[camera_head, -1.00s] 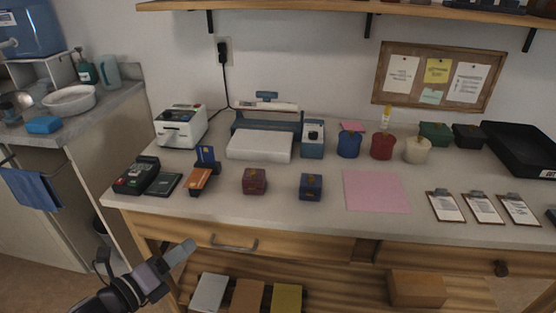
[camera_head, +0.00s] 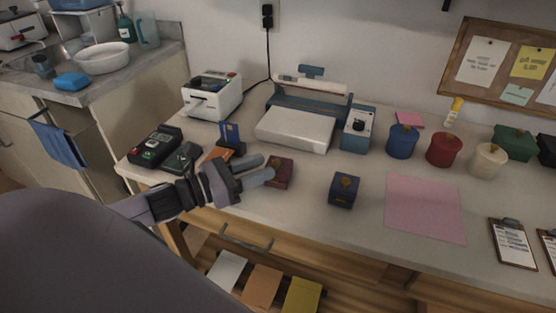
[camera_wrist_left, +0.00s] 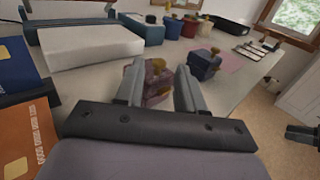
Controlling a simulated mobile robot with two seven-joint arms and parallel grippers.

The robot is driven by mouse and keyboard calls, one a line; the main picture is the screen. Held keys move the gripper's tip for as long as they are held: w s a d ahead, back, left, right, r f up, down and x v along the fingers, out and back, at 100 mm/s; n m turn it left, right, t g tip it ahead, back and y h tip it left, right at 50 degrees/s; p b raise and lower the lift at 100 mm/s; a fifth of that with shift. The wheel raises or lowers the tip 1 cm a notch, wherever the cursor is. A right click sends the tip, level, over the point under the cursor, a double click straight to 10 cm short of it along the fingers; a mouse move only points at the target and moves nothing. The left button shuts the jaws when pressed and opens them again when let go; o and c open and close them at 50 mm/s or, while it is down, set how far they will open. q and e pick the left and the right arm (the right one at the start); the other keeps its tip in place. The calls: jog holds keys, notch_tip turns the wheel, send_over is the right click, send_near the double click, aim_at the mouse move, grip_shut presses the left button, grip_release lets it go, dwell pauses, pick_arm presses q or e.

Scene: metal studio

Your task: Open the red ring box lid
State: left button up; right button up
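The red ring box (camera_head: 280,172) is a small dark red box with a gold clasp, closed on the counter. My left gripper (camera_head: 262,170) is open just left of it in the head view, fingers pointing at it. In the left wrist view the red ring box (camera_wrist_left: 157,82) lies between and beyond the two open fingers (camera_wrist_left: 160,92), partly hidden by the left finger. I cannot tell whether the fingers touch it. My right gripper is not seen in the head view; a dark piece at the right edge of the wrist view is unclear.
A blue ring box (camera_head: 344,190) stands to the right, with a pink sheet (camera_head: 425,208) beyond it. A white-topped machine (camera_head: 295,130) stands behind. A card terminal (camera_head: 155,146) and an upright blue card (camera_head: 231,134) are at the left. Bare counter lies between the two ring boxes.

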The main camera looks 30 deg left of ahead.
aim_at(277, 161)
pick_arm(q)
jog(key=shift+x, duration=2.45)
grip_shut()
